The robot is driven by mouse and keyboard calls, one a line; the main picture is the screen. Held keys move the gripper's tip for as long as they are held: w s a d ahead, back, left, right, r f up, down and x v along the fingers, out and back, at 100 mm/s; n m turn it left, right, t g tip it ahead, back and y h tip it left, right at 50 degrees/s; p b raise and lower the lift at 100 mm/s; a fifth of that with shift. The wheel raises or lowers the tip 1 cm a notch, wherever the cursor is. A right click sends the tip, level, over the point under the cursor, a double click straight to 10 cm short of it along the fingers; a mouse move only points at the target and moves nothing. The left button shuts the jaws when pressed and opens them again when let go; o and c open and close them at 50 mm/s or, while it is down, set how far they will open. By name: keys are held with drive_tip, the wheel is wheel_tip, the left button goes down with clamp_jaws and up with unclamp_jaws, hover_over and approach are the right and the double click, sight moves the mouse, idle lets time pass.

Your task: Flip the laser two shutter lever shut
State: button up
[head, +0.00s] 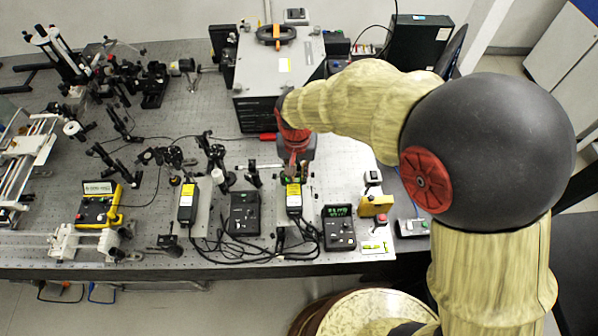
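Two small black laser heads with yellow labels stand near the front of the bench: a left one (187,203) and a right one (293,199). No number can be read on either, so which is laser two cannot be told. My gripper (294,176) reaches down just behind the right laser head, close to its far end. Its fingers are small and partly covered by the red and dark wrist. Whether they are open or touching anything cannot be told. No shutter lever can be made out; the area at the right head's far end is partly hidden by my gripper.
A black controller (244,213) and a display box (338,228) stand beside the right laser head, with loose black cables (235,250) in front. A large grey-topped instrument (270,70) stands behind my gripper. Optics posts crowd the left. A yellow block (376,206) stands right.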

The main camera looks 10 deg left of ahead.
drive_tip(key=o, duration=0.3)
drive_tip(key=r, duration=1.2)
drive_tip(key=shift+s+a, duration=0.1)
drive_tip(key=shift+s, duration=0.15)
drive_tip(key=s+d+t+b, duration=0.1)
drive_tip(key=s+d+b, duration=0.3)
drive_tip(key=d, duration=0.5)
drive_tip(key=s+d+t+b, duration=0.2)
drive_tip(key=s+d, duration=0.3)
drive_tip(key=d, duration=0.5)
drive_tip(key=s+d+t+b, duration=0.2)
drive_tip(key=s+d+b, duration=0.2)
drive_tip(key=d, duration=0.5)
drive_tip(key=shift+s+d+f+b, duration=0.15)
drive_tip(key=shift+s+f+b, duration=0.2)
drive_tip(key=shift+b, duration=0.5)
